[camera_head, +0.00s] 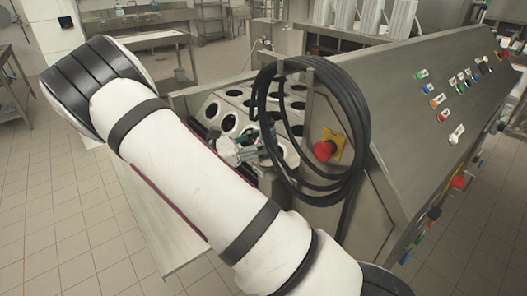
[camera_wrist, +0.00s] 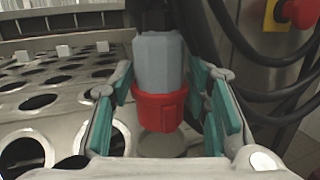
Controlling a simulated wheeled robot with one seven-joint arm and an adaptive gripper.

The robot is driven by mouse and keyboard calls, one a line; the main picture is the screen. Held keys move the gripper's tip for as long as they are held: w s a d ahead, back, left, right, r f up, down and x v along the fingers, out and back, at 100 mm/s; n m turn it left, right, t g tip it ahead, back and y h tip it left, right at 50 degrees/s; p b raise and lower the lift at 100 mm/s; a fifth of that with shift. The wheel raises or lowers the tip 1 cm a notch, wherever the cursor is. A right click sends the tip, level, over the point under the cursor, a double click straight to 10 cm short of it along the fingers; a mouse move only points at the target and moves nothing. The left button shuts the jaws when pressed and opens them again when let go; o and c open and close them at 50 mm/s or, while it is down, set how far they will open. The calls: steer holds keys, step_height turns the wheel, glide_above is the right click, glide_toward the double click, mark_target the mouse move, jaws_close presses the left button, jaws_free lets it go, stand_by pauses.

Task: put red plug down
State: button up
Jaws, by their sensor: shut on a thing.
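The red plug (camera_wrist: 160,108) is in the middle of the wrist view. It has a red collar below a pale grey body, and a black part joins it at the top. My gripper (camera_wrist: 162,100) is shut on it, with green finger pads on both sides. The plug looks upright. A flat grey round spot (camera_wrist: 160,145) shows below it; I cannot tell whether they touch. In the head view my gripper (camera_head: 246,148) is over the near part of the machine's holed top, and the plug is not clear there.
The holed metal plate (camera_head: 228,122) has several dark round openings. A coiled black cable (camera_head: 362,125) hangs just right of my gripper. Behind it is a red emergency button (camera_head: 324,151) on a yellow plate. A sloping control panel (camera_head: 425,150) stands at the right.

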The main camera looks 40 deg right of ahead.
steer(key=shift+f, duration=1.7)
steer(key=shift+f, duration=0.2)
steer(key=shift+f, duration=0.25)
steer(key=o, duration=1.4)
